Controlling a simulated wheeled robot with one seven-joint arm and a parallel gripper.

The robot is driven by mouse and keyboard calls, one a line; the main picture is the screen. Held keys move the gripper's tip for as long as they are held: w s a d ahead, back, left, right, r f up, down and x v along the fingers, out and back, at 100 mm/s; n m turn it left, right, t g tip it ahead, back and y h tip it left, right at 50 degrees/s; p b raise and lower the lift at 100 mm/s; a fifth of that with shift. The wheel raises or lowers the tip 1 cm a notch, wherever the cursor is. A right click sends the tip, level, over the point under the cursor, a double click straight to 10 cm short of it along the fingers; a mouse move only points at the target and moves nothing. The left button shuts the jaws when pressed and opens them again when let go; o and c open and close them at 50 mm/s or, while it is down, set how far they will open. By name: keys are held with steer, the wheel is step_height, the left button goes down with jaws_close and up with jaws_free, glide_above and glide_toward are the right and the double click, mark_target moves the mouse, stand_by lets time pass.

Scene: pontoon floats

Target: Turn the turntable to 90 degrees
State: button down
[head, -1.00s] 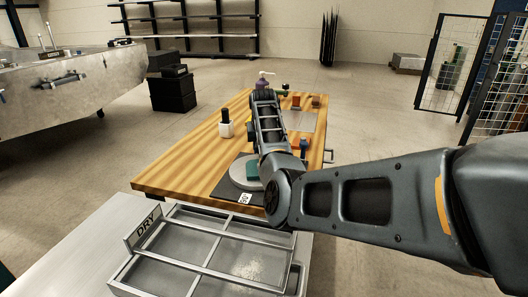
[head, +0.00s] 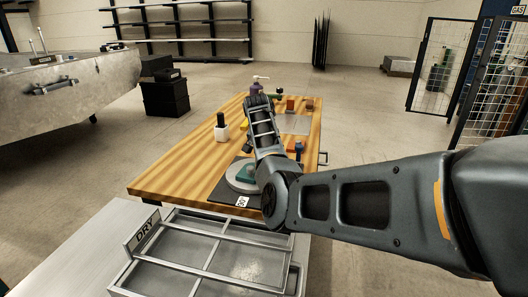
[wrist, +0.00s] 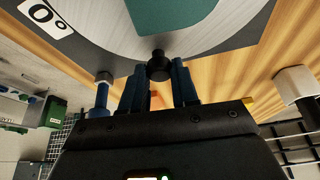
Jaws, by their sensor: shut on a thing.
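The turntable (head: 236,183) is a light grey disc on a black mat (head: 218,192), at the near end of a wooden bench. A teal block (head: 246,172) lies on it, partly hidden by my arm. In the wrist view the turntable (wrist: 205,45) fills the top, with the teal block (wrist: 165,14) on it. A black knob (wrist: 158,66) stands out at its rim. My gripper (wrist: 158,80) is shut on the knob, with a blue finger on each side. A white label (wrist: 45,17) reading 0° is at upper left. My arm hides the gripper in the head view.
The wooden bench (head: 180,160) also carries a black-and-white bottle (head: 221,128), a pump bottle (head: 257,86) and small blocks behind. A metal rack tray (head: 200,258) with a DRY sign stands in front. A blue post with a grey cap (wrist: 103,88) is left of my fingers.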

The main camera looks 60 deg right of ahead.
steer(key=shift+s+a+m+g, duration=0.2)
steer(key=shift+s+m+g, duration=0.15)
steer(key=shift+s+m, duration=0.45)
steer(key=shift+s+a+m+g, duration=0.15)
steer(key=shift+s+m+g, duration=0.2)
steer(key=shift+m, duration=0.75)
steer(key=shift+s+a+m+g, duration=0.35)
steer(key=shift+s+m, duration=0.1)
steer(key=shift+m, duration=0.4)
steer(key=shift+s+a+m+g, duration=0.35)
steer(key=shift+s+m, duration=0.1)
steer(key=shift+m, duration=0.4)
steer(key=shift+s+y+b, duration=0.1)
steer(key=shift+y+b, duration=0.2)
steer(key=c, duration=0.9)
jaws_free()
steer(key=shift+o, duration=0.2)
steer(key=v, duration=0.7)
steer(key=shift+a+r+b, duration=0.15)
steer(key=shift+r+b, duration=0.2)
steer(key=shift+b, duration=0.1)
